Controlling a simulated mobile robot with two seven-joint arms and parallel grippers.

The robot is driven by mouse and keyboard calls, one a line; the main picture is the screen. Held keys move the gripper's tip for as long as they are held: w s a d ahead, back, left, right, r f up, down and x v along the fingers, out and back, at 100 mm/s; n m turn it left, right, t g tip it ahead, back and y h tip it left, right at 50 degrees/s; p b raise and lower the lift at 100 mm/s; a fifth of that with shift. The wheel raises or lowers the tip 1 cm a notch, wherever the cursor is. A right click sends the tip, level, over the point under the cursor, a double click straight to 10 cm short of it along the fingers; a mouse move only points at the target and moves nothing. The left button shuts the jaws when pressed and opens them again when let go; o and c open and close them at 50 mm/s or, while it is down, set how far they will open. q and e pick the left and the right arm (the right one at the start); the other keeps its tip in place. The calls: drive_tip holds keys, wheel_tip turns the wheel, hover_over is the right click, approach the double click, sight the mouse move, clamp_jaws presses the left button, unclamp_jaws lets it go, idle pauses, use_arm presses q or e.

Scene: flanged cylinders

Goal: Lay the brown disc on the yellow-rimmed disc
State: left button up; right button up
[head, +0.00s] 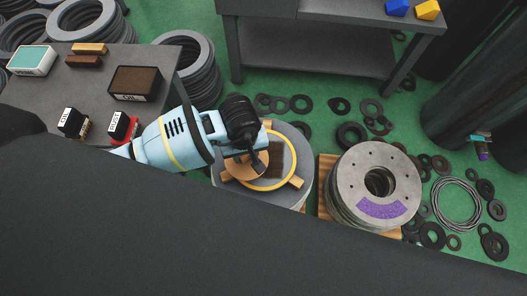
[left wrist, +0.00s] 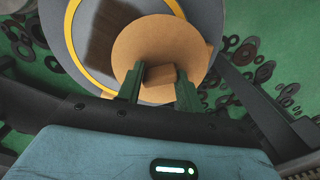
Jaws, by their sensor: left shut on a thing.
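The brown disc (head: 246,168) is light tan and has a small block-like grip on top. My left gripper (head: 246,152) is shut on that block, and the left wrist view shows the fingers (left wrist: 158,92) on either side of it. The disc (left wrist: 150,42) overlaps part of the yellow-rimmed disc (head: 293,164), whose grey face and yellow ring also show in the left wrist view (left wrist: 70,38). A dark brown square patch lies inside the ring. I cannot tell whether the brown disc touches the surface below. My right gripper is not in view.
Wooden pieces (head: 295,182) stick out around the yellow ring. A stack of grey flanges (head: 345,185) with a purple patch stands close on the right. A grey table (head: 55,95) with boxes is at the left, and a workbench (head: 330,12) at the back. Dark rings litter the green floor.

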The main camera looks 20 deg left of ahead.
sight(263, 153)
use_arm(q)
drive_tip(key=w+d, duration=0.3)
drive_tip(key=d, duration=0.1)
drive_tip(key=shift+w+f+b, duration=0.1)
drive_tip(key=shift+f+b, duration=0.15)
drive_tip(key=shift+b, duration=0.15)
drive_tip(key=shift+f+b, duration=0.6)
drive_tip(key=shift+f, duration=1.15)
drive_tip(key=shift+f, duration=0.2)
drive_tip(key=o, duration=1)
drive_tip(key=shift+r, duration=0.15)
